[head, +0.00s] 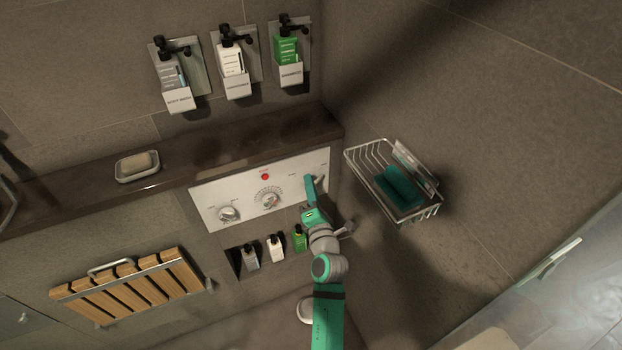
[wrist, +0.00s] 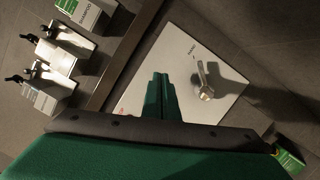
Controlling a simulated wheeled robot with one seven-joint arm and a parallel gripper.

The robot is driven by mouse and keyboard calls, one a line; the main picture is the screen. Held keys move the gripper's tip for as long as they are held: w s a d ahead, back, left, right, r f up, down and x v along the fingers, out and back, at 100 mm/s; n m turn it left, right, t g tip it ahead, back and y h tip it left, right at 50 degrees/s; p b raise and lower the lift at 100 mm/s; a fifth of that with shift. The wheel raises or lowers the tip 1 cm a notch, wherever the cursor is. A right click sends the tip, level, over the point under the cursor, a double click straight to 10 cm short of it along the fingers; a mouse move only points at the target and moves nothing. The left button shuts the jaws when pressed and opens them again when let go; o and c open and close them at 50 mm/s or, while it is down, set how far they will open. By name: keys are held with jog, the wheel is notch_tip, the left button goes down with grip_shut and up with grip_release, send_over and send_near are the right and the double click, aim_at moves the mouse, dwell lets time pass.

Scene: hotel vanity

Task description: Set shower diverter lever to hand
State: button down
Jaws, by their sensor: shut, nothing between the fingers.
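The chrome diverter lever (wrist: 203,82) sticks out from the white control panel (wrist: 228,80) in the wrist view. Its long axis runs roughly up and down in that picture. A small dark label stands just above it on the panel, too small to read surely. My gripper (wrist: 160,90) is shut and empty. Its green fingers are left of the lever in the wrist view, with a visible gap. In the head view, my gripper (head: 311,180) is in front of the right end of the panel (head: 205,196) and largely covers the lever.
Two round knobs (head: 229,213) (head: 269,199) and a red button (head: 265,177) are left on the panel. A dark ledge (head: 220,150) runs above it. Small bottles (head: 275,247) stand in a niche below. A wire basket (head: 364,163) with a teal item hangs close on the right.

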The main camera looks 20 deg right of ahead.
jog(key=s+a+r, duration=0.1)
jog(key=s, duration=0.5)
jog(key=shift+s, duration=0.35)
jog(key=shift+a, duration=0.15)
jog(key=s+a+f+m+y, duration=0.3)
jog(key=s+a, duration=0.4)
jog(key=a, duration=0.2)
jog(key=s+a+f+m+y, duration=0.2)
jog(key=s+a+f+m, duration=0.1)
jog(key=s+a, duration=0.5)
jog(key=s+a+f+m+g, duration=0.1)
jog(key=s+a+m, duration=0.2)
jog(key=s+m, duration=0.4)
jog(key=s+a+f+m+g, duration=0.2)
jog(key=s+a+m, duration=0.2)
jog(key=s+m, duration=0.3)
jog(key=shift+s+a+h, duration=0.25)
jog(key=shift+s+h, duration=0.05)
jog(key=shift+s, duration=2.2)
